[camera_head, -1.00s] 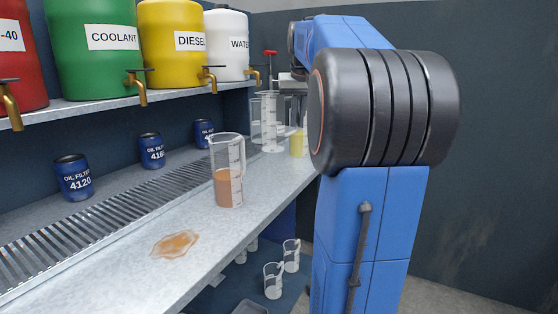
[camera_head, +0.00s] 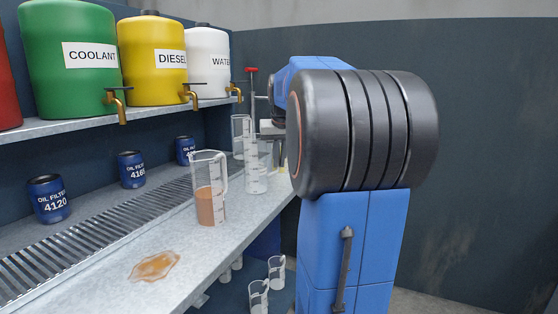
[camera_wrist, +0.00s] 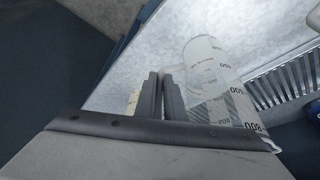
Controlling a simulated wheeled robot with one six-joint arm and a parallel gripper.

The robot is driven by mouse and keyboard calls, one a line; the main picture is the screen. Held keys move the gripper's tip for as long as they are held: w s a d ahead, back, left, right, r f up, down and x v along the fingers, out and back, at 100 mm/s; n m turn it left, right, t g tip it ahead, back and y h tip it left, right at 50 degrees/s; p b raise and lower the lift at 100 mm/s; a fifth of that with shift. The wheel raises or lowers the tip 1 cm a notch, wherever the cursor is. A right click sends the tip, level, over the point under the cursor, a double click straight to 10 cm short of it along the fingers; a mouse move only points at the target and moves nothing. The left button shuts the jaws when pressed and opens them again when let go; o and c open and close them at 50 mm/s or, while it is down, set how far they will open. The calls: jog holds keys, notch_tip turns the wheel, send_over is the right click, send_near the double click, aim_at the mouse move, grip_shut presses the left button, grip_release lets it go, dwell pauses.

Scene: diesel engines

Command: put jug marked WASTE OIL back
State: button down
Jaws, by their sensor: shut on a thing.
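My gripper (camera_wrist: 162,95) is shut on what looks like the handle of a clear graduated jug (camera_wrist: 205,65). In the head view this jug (camera_head: 256,168) is at the far end of the bench, upright and looking empty, at or just above the surface; I cannot tell if it touches. My gripper (camera_head: 270,128) is partly hidden there by my arm. No WASTE OIL marking is readable on any jug. A jug of brown liquid (camera_head: 207,205) stands nearer on the bench.
Another clear jug (camera_head: 239,138) stands behind, and a yellowish container (camera_wrist: 133,101) lies left of my fingers. A brown spill (camera_head: 154,266) is on the front bench. Oil filters (camera_head: 132,170) line the back beyond a grate (camera_head: 95,238). Labelled drums with taps stand above.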

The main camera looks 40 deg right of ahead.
jog(key=c, duration=1.8)
grip_release()
jog(key=shift+f, duration=0.1)
jog(key=shift+c, duration=0.2)
jog(key=v, duration=1.2)
